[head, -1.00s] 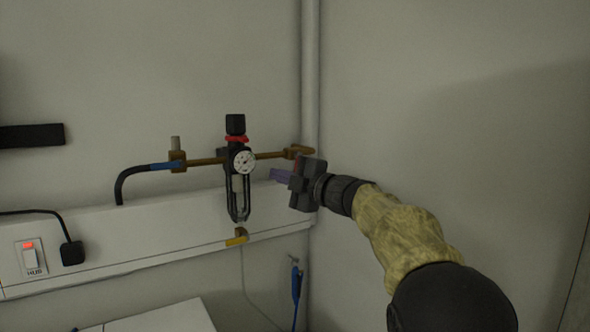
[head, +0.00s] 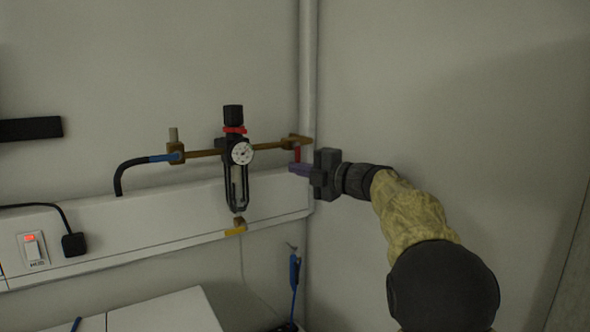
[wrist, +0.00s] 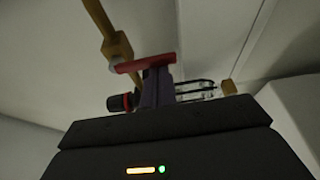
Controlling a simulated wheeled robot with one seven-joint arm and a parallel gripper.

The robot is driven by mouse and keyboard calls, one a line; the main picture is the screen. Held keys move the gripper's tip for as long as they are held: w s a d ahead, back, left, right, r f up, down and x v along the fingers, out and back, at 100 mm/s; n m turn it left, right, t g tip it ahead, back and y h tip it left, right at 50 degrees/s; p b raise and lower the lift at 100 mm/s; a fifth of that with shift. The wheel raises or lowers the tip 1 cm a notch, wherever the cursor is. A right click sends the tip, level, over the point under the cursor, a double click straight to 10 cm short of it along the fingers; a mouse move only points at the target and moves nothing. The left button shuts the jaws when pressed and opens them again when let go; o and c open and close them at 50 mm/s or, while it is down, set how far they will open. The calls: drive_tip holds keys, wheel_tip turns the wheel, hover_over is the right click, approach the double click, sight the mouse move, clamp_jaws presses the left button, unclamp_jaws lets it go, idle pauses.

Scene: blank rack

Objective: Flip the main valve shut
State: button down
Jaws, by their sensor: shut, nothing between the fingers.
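The main valve is a brass body (head: 297,140) on the brass pipe by the corner, with a short red handle (head: 297,154) pointing down from it. In the wrist view the red handle (wrist: 146,62) lies crosswise to the brass pipe (wrist: 99,16).
A black regulator (head: 234,165) with a round gauge (head: 242,153) hangs on the pipe left of the valve. A white vertical pipe (head: 308,70) stands behind it in the corner. White trunking (head: 180,222) runs along the wall below. The right wall is bare.

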drive_tip(key=shift+d+f, duration=0.1)
drive_tip(key=shift+d, duration=0.05)
drive_tip(key=s+a+b, duration=0.1)
drive_tip(key=s+a, duration=0.1)
drive_tip(key=a, duration=0.2)
drive_tip(key=b+v, duration=0.5)
drive_tip(key=v, duration=0.5)
drive_tip(key=shift+s, duration=0.2)
